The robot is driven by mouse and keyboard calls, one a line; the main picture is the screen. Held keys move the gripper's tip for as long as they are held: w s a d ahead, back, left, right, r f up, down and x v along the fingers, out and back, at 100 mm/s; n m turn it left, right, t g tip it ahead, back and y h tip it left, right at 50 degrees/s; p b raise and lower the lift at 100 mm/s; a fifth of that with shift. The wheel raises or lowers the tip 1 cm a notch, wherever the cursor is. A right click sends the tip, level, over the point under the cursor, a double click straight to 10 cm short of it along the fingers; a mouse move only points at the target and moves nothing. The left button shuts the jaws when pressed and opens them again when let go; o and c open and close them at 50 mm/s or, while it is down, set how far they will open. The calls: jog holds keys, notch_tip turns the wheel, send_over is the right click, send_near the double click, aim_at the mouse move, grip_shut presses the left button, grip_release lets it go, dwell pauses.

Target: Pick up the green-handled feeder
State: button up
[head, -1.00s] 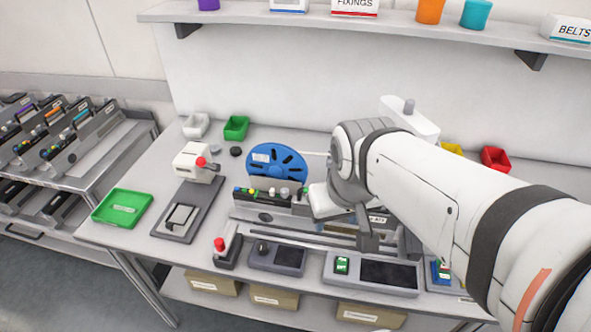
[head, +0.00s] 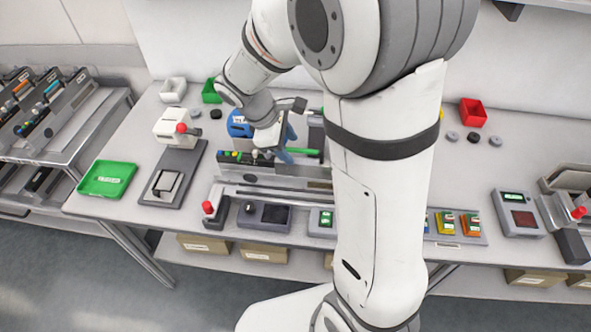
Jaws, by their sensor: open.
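A grey feeder (head: 270,170) with small coloured buttons lies on the bench near the middle of the head view. A green handle (head: 303,151) shows at its right side, just under the gripper. My gripper (head: 291,122) is open and hangs over the feeder, close to the reel. My arm hides part of the reel and the feeder's right end. I cannot tell whether the fingers touch anything.
A green tray (head: 107,178), a white press with a red knob (head: 172,127) and a dark scale-like device (head: 264,214) stand around the feeder. A red bin (head: 472,112) is at the back right. Trolleys with feeders (head: 35,115) stand at the left.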

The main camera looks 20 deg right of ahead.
aim_at(301, 161)
jog(key=p+x, duration=0.1)
jog(key=x, duration=0.4)
jog(key=shift+d+f, duration=0.2)
jog(key=shift+f, duration=0.15)
grip_shut()
jog(key=shift+r, duration=0.1)
